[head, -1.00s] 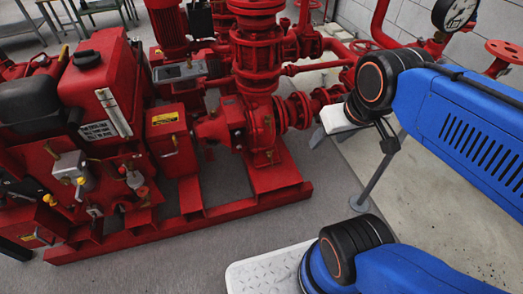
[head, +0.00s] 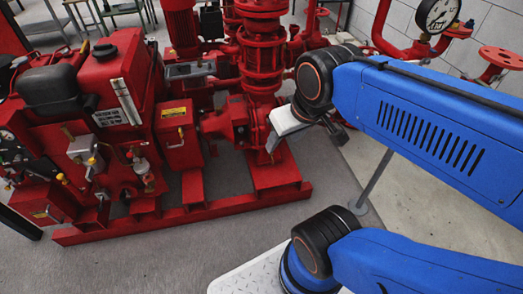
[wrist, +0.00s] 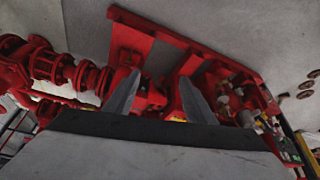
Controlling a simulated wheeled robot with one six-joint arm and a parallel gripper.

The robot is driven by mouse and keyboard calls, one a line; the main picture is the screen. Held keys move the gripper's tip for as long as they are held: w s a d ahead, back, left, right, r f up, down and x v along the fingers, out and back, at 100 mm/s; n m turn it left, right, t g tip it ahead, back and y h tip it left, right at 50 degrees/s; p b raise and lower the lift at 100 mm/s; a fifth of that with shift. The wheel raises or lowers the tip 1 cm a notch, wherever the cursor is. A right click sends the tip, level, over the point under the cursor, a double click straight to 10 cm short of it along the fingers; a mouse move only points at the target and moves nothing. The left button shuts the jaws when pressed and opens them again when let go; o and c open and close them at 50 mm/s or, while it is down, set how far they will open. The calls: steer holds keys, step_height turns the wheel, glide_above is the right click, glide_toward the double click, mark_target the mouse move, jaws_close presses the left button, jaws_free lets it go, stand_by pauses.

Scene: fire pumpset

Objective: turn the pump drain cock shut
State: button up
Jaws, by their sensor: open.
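The red pump (head: 228,122) stands on the red base frame in the middle of the head view. I cannot make out the drain cock in either view; it is too small or hidden behind my gripper. My gripper (head: 271,146) is at the right side of the pump casing in the head view, pointing down and left. In the wrist view its two grey fingers (wrist: 160,75) are spread apart with nothing seen held between them. Red pump parts (wrist: 150,98) show beyond and between the fingers; I cannot tell whether they touch.
The red engine (head: 115,85) and a box with a yellow label (head: 180,138) stand left of the pump. The base frame's front rail (head: 190,215) runs along the floor. A pressure gauge (head: 437,14) and red pipes are at upper right.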

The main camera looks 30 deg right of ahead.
steer(key=w+d+f+m+t+h, duration=0.1)
steer(key=w+d+t+h, duration=0.15)
steer(key=w+d, duration=0.75)
steer(key=w+d+f+m+t+h, duration=0.1)
steer(key=w+d+f+h, duration=0.15)
steer(key=w+d, duration=0.7)
steer(key=shift+w+a+f+n+g+y, duration=0.3)
steer(key=shift+w+a+f+g+y, duration=1)
steer(key=shift+f, duration=4.7)
steer(key=shift+w+f+n+y, duration=0.35)
steer(key=shift+w+f, duration=2)
steer(key=shift+f, duration=3.6)
steer(key=shift+w+a+f+n+g+y, duration=0.25)
steer(key=shift+w+a+f+g+y, duration=1.05)
steer(key=shift+f, duration=4.7)
steer(key=shift+w+d+t+h, duration=0.45)
steer(key=shift+w+d+t, duration=0.1)
steer(key=shift+d+t, duration=0.1)
